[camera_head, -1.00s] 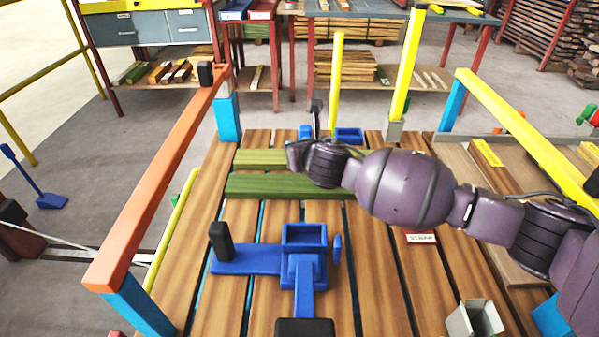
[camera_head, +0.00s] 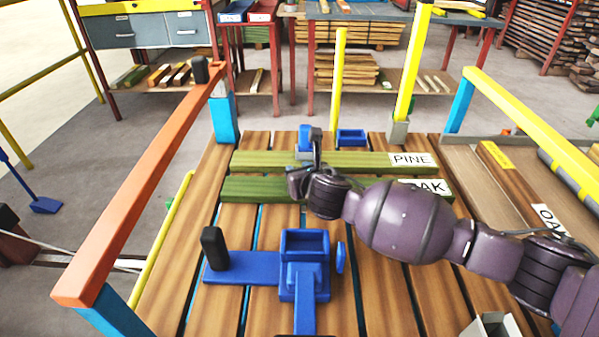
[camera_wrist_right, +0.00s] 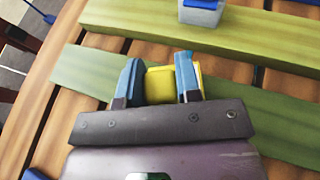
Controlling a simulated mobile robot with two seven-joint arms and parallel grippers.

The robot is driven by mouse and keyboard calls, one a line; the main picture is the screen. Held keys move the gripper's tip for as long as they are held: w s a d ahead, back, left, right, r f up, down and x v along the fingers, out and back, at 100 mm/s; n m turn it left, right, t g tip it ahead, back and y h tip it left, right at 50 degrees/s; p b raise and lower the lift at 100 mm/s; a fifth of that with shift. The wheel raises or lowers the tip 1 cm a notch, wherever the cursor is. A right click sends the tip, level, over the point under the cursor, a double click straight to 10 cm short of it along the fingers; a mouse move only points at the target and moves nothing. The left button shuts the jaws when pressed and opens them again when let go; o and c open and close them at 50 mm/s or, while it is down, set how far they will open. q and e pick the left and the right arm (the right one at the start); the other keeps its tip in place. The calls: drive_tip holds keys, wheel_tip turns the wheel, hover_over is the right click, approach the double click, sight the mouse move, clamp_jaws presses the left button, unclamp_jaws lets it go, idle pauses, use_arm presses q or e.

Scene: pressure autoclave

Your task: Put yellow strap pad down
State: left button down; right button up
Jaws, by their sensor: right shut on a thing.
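My right gripper (camera_head: 298,182) reaches in from the right and is over the nearer green plank (camera_head: 250,188), labelled OAK. In the right wrist view its two blue-grey fingers (camera_wrist_right: 160,82) are shut on the yellow strap pad (camera_wrist_right: 159,86), a small block between them. The pad appears above or on the nearer plank (camera_wrist_right: 80,75); I cannot tell whether it touches. In the head view the pad is hidden by the gripper. The farther green plank (camera_head: 262,161), labelled PINE, lies parallel behind. My left gripper is not in view.
A blue clamp-like fixture (camera_head: 305,265) with a black handle (camera_head: 214,248) stands in front of the planks. More blue fittings (camera_head: 350,136) sit behind them. An orange rail (camera_head: 145,190) bounds the left, a yellow rail (camera_head: 530,135) the right. Yellow posts (camera_head: 338,85) stand at the back.

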drive_tip(key=o, duration=0.9)
drive_tip(key=shift+f, duration=0.1)
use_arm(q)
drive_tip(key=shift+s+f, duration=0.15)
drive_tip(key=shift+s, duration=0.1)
use_arm(e)
drive_tip(key=shift+s+d+r+p, duration=0.2)
drive_tip(key=shift+s+r+p, duration=0.3)
drive_tip(key=shift+r, duration=0.1)
drive_tip(key=shift+s+d+r+p, duration=0.2)
drive_tip(key=shift+s+r+p, duration=0.2)
drive_tip(key=shift+r+p, duration=0.15)
use_arm(q)
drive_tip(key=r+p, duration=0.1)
drive_tip(key=p, duration=0.1)
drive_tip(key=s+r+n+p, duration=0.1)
drive_tip(key=p, duration=0.1)
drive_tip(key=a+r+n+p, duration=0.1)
drive_tip(key=p, duration=0.1)
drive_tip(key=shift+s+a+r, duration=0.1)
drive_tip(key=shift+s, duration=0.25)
use_arm(e)
drive_tip(key=v, duration=0.6)
drive_tip(key=f+v, duration=0.1)
drive_tip(key=v, duration=0.2)
drive_tip(key=shift+s+d+r, duration=0.1)
drive_tip(key=shift+s+d, duration=0.05)
drive_tip(key=shift+s, duration=0.25)
